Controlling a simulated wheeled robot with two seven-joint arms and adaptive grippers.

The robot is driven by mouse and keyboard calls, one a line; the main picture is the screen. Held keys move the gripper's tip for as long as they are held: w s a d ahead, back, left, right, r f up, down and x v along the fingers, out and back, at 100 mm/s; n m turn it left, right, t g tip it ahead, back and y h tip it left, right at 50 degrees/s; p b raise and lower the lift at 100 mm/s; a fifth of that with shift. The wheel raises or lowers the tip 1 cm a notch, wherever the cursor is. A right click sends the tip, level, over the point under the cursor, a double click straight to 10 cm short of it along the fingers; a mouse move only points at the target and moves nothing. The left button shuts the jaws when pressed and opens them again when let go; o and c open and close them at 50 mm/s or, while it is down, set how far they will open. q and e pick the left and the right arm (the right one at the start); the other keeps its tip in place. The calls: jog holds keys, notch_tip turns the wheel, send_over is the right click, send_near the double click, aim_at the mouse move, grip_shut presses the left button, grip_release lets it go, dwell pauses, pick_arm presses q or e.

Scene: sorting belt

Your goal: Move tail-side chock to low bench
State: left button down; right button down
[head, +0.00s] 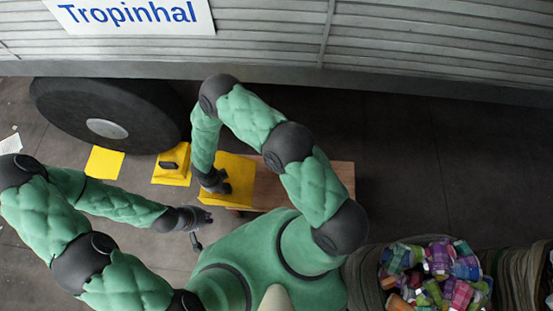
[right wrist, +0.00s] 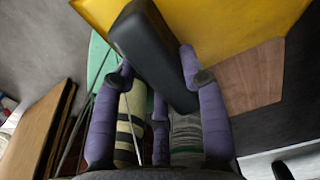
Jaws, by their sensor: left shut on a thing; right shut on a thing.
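The yellow chock (head: 241,170) is at the left end of the low wooden bench (head: 320,180). My right gripper (head: 218,183) is shut on its black handle; the handle (right wrist: 155,55) lies between the purple fingers in the right wrist view, with the chock's yellow face (right wrist: 235,40) beyond. The bench's brown top (right wrist: 245,80) shows beside it. I cannot tell whether the chock touches the bench. A second yellow chock (head: 181,178) with a black handle sits by the wheel. My left gripper (head: 200,219) is shut on a small dark thing (head: 196,241), hard to make out.
A large black wheel (head: 105,115) stands under the grey trailer side (head: 420,40). A flat yellow square (head: 105,162) lies on the floor by the wheel. A sack of colourful packages (head: 440,270) stands at lower right. Dark floor right of the bench is clear.

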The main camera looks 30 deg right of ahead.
jog(key=b, duration=0.4)
send_near(252, 187)
jog(key=a, duration=0.2)
jog(key=w+a, duration=0.1)
jog(key=a, duration=0.1)
jog(key=shift+a+f, duration=0.1)
jog(key=shift+f, duration=0.3)
jog(key=d+f, duration=0.1)
jog(key=d+f+b, duration=0.1)
jog(key=f, duration=0.1)
jog(key=d+f, duration=0.2)
jog(key=shift+s+d+f+b, duration=0.1)
jog(key=shift+s+b, duration=0.25)
jog(key=shift+d+f+b, duration=0.2)
jog(key=shift+f+b, duration=0.65)
jog(key=shift+f, duration=1)
jog(key=c, duration=0.7)
grip_release()
jog(key=shift+s, duration=0.15)
